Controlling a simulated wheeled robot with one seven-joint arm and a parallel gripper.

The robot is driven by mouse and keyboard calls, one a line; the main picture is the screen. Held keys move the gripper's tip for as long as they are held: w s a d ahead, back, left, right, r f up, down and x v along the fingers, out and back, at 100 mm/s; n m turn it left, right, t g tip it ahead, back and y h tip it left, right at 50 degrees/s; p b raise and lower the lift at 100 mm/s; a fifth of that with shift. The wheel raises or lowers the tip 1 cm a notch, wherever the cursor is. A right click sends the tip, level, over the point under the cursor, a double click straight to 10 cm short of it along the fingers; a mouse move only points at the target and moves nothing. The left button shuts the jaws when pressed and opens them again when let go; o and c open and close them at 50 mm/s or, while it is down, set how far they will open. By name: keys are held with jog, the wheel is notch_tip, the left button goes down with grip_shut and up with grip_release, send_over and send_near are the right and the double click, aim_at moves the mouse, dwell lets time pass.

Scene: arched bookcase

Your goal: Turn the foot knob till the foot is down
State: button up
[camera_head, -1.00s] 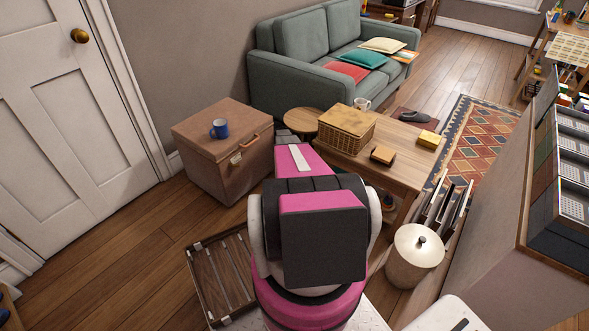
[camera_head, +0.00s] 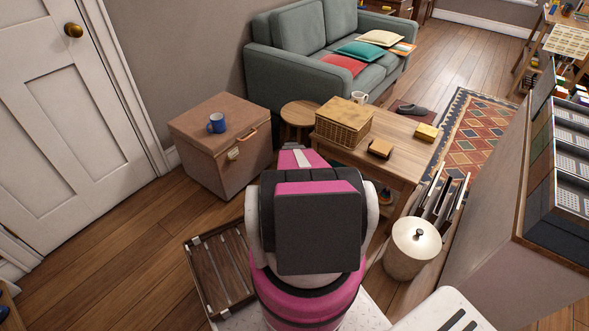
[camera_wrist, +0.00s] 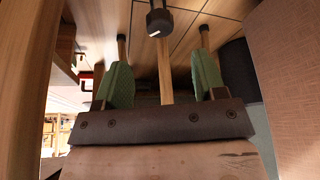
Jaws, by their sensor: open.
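In the wrist view, a dark round foot knob (camera_wrist: 158,20) with a small white mark sits at the end of a pale wooden leg (camera_wrist: 166,75). Two more dark-tipped legs show to either side. My gripper (camera_wrist: 163,60) is open, its two green fingers on either side of the middle leg in the picture and apart from it. The knob lies beyond the fingertips. In the head view, the round wooden stool (camera_head: 301,114) stands between the chest and the low table. My arm hides my gripper and the knob there. I cannot tell the foot's height above the floor.
The chest (camera_head: 222,150) with a blue mug (camera_head: 217,123) stands left of the stool and fills the wrist view's right side. The low table (camera_head: 395,150) stands close on the right, bearing a wicker basket (camera_head: 343,122). The sofa (camera_head: 285,75) is behind.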

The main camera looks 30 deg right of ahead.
jog(key=x, duration=0.9)
jog(key=shift+r, duration=0.1)
jog(key=c, duration=0.9)
